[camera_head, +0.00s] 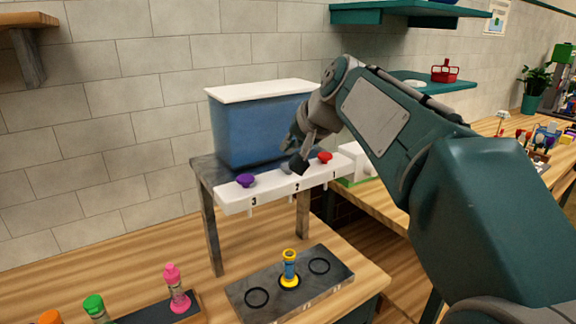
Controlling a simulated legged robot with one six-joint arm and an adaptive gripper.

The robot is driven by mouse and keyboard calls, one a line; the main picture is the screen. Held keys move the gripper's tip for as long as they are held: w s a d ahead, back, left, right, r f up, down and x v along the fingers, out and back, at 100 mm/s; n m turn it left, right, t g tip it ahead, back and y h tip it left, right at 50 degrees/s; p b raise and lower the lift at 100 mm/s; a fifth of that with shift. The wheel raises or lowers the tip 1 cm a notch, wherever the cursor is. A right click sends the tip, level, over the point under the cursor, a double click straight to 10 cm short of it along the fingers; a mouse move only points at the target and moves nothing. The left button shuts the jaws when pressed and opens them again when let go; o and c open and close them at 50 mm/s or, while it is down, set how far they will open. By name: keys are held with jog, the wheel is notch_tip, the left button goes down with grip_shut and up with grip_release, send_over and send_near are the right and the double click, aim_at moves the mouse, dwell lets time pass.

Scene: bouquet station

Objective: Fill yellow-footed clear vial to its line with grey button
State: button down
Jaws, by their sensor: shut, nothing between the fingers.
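The yellow-footed clear vial (290,268) stands upright on the middle ring of a dark plate (242,289), below the spout area marked 2. It has a yellow top and looks blue in its middle; its line is too small to make out. The grey button (286,168) sits on the white dispenser bar (270,190) above the number 2, partly hidden by my gripper. My gripper (299,165) is shut and empty, pointing down right at the grey button. I cannot tell whether it touches or presses it.
A purple button (245,180) is left of the grey one, a red button (325,157) right. A blue tank (259,132) with a white lid stands behind on the dark stand. Pink-topped (174,285) and green-topped (95,306) vials stand front left. Two plate rings are empty.

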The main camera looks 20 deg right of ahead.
jog(key=shift+r, duration=2)
jog(key=s+f+n+g+h, duration=0.2)
jog(key=s+f+n+h, duration=0.1)
jog(key=s+f, duration=2.1)
jog(key=s+n, duration=0.1)
jog(key=s, duration=0.2)
jog(key=shift+g+h, duration=0.4)
